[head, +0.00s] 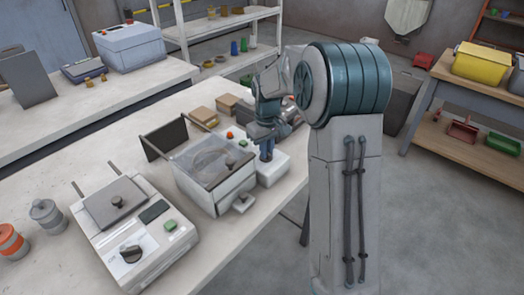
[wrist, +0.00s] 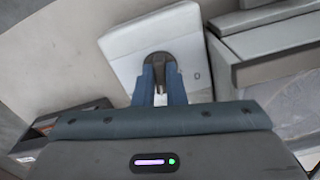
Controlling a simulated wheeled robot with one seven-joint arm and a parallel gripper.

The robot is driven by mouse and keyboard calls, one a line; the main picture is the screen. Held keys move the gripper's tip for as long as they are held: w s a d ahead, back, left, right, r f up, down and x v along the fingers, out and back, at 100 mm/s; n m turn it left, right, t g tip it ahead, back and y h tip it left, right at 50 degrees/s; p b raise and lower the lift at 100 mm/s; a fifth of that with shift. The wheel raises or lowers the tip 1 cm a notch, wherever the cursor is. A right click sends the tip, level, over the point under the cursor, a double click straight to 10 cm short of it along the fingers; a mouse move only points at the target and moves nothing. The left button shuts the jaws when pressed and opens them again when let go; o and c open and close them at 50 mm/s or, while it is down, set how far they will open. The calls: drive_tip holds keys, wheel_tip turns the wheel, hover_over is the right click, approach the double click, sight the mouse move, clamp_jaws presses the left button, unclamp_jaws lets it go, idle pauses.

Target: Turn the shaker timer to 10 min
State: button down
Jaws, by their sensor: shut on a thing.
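A small white box (head: 272,170) stands on the white bench, right of the machine with a clear lid. It also shows in the wrist view (wrist: 124,47), where its top face carries a dark round timer knob (wrist: 159,58). My gripper (head: 267,152) reaches down onto this box. In the wrist view its two blue fingers (wrist: 160,86) are closed on the knob, one on each side. The fingers hide part of the knob, and its pointer setting cannot be read. In the head view my gripper covers the knob.
The clear-lidded machine (head: 209,158) stands close to the left of the box. A wider machine (head: 150,260) with its own dark knob is nearer on the bench. Small brown boxes (head: 203,115) and a red and a green button lie behind. Jars (head: 46,213) stand far left.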

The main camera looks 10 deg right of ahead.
drive_tip(key=m, duration=0.4)
drive_tip(key=shift+s+f+m, duration=0.2)
drive_tip(key=shift+s+m, duration=0.05)
drive_tip(key=shift+m, duration=0.05)
drive_tip(key=shift+a+m, duration=0.15)
drive_tip(key=shift+m, duration=2.15)
drive_tip(key=c, duration=1.5)
unclamp_jaws()
drive_tip(key=shift+r, duration=0.1)
drive_tip(key=shift+w, duration=0.1)
